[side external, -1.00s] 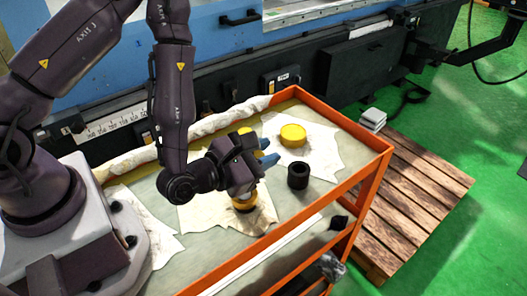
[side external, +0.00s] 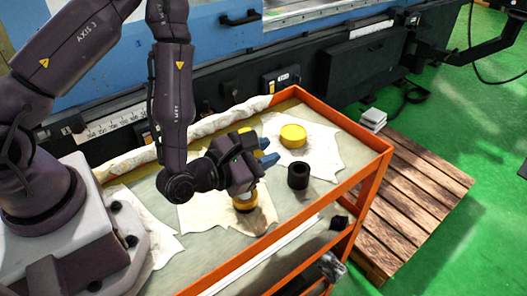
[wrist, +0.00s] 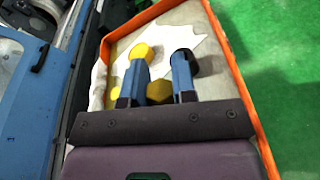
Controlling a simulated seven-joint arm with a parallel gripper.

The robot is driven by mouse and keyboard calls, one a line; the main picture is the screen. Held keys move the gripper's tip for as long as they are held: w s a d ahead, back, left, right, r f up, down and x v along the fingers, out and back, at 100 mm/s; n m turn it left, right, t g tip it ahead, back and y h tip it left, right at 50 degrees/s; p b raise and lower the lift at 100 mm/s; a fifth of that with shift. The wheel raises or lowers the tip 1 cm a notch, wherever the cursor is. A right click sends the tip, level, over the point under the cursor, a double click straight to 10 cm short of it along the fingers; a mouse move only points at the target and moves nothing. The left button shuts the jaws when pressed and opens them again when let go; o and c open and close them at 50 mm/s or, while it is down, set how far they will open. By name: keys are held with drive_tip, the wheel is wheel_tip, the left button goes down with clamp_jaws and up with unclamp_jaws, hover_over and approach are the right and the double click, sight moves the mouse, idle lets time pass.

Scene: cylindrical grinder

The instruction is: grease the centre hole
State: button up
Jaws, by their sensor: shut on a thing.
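My gripper (side external: 266,152) has blue fingers and is low over the cart's cloth, pointing right. In the wrist view its fingers (wrist: 162,82) stand on either side of a yellow piece (wrist: 160,92), and it is shut on it. In the side view a yellow piece with a dark lower part (side external: 245,203) shows just below the hand, largely hidden by it. A black cylinder with an open hole in its top (side external: 298,175) stands upright, right of the fingers and apart from them. In the wrist view the right finger partly hides a dark round shape.
A round yellow tin (side external: 293,136) sits on the cloth behind the black cylinder. Another yellow thing (wrist: 127,90) is left of the left finger. The cart's orange rim (side external: 335,118) borders the work area. The blue machine (side external: 225,45) stands behind; a wooden pallet (side external: 415,190) is at right.

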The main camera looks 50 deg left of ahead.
drive_tip(key=shift+d, duration=0.5)
drive_tip(key=shift+a, duration=0.1)
drive_tip(key=shift+a+f, duration=0.15)
drive_tip(key=shift+a, duration=0.45)
drive_tip(key=shift+d, duration=0.15)
drive_tip(key=shift+d, duration=0.5)
